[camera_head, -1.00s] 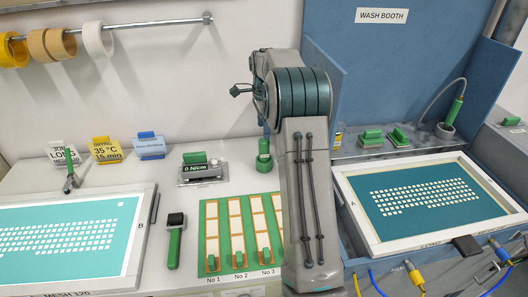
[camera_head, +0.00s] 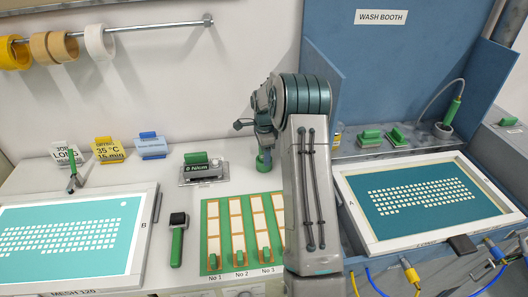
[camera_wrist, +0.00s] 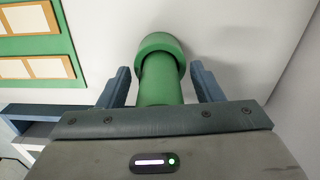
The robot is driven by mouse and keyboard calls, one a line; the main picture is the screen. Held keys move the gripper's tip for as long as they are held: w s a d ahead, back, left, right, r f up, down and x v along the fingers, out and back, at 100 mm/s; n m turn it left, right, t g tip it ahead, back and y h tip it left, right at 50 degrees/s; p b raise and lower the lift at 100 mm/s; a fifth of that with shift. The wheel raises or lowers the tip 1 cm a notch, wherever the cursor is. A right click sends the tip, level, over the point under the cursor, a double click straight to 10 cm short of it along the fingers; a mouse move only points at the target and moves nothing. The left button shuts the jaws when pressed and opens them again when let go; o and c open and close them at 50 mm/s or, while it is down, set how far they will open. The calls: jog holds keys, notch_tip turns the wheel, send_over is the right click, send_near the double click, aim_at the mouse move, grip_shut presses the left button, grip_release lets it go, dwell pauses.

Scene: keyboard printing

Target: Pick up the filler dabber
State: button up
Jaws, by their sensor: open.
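A green upright cylinder, apparently the filler dabber (camera_wrist: 160,88), stands on the white worktop with a wider green ring at its far end in the wrist view. In the head view its lower part (camera_head: 264,167) shows below my gripper (camera_head: 264,146), and its upper part is hidden. In the wrist view my gripper (camera_wrist: 158,85) is open, with one blue-grey finger on each side of the cylinder. A gap shows beside the left finger; whether the right one touches cannot be told.
Left of the dabber sits a tension meter (camera_head: 205,170) with a green grip. A green board (camera_head: 226,250) with orange-edged strips lies in front. A black-headed, green-handled tool (camera_head: 177,240) lies left of it. Framed screens (camera_head: 150,215) (camera_head: 350,215) lie on both sides.

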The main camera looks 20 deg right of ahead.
jog(key=shift+c, duration=0.3)
jog(key=c, duration=1)
jog(key=shift+c, duration=0.2)
jog(key=shift+r, duration=0.1)
jog(key=shift+r, duration=0.5)
jog(key=r+b, duration=0.1)
jog(key=r, duration=0.2)
jog(key=shift+s+d+r+b, duration=0.15)
jog(key=shift+s+r+b, duration=0.05)
jog(key=shift+s+b, duration=0.2)
jog(key=s+d+r+b, duration=0.2)
jog(key=s+r, duration=0.4)
jog(key=s, duration=0.4)
jog(key=shift+s+d+r+b, duration=0.25)
jog(key=shift+d+b, duration=0.1)
jog(key=shift+d, duration=0.2)
jog(key=shift+o, duration=0.2)
